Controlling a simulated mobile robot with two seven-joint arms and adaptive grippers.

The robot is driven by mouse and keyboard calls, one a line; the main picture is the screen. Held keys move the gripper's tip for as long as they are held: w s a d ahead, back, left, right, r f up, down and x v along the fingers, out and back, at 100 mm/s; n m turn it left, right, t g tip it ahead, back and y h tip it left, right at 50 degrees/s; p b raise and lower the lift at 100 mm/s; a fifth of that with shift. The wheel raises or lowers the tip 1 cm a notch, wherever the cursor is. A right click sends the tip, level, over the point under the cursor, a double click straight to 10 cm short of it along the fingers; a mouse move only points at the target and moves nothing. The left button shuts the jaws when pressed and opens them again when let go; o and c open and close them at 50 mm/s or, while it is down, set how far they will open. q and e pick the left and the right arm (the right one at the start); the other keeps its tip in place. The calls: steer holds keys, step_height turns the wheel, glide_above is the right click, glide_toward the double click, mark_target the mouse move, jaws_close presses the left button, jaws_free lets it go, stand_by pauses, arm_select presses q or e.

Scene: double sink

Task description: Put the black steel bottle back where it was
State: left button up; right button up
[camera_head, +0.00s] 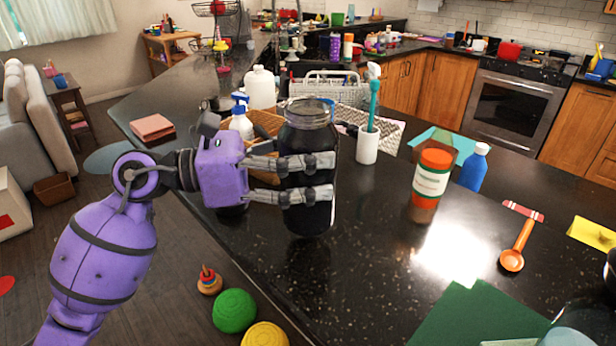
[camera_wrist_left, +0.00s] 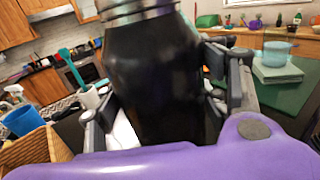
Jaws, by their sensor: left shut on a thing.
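The black steel bottle (camera_head: 309,139) is upright over the dark counter (camera_head: 372,262), with a metal rim at its top. My left gripper (camera_head: 318,177) has its fingers around the bottle's body from the left and is shut on it. In the left wrist view the bottle (camera_wrist_left: 155,75) fills the middle between the fingers (camera_wrist_left: 165,95). I cannot tell whether its base touches the counter. My right gripper is not in view.
Behind the bottle stand a wicker basket (camera_head: 266,124), a spray bottle (camera_head: 241,120) and a white brush holder (camera_head: 367,146). An orange-capped jar (camera_head: 431,178) and a blue bottle (camera_head: 473,168) stand to the right. The counter in front of the bottle is clear.

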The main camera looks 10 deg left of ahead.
arm_select(q)
steer(key=f, duration=0.3)
steer(key=shift+w+a+f+p, duration=0.15)
steer(key=shift+w+f+p, duration=0.05)
steer(key=shift+w+p, duration=0.1)
steer(key=shift+f, duration=0.1)
steer(key=shift+f, duration=0.3)
steer(key=o, duration=1.7)
steer(key=shift+o, duration=1.6)
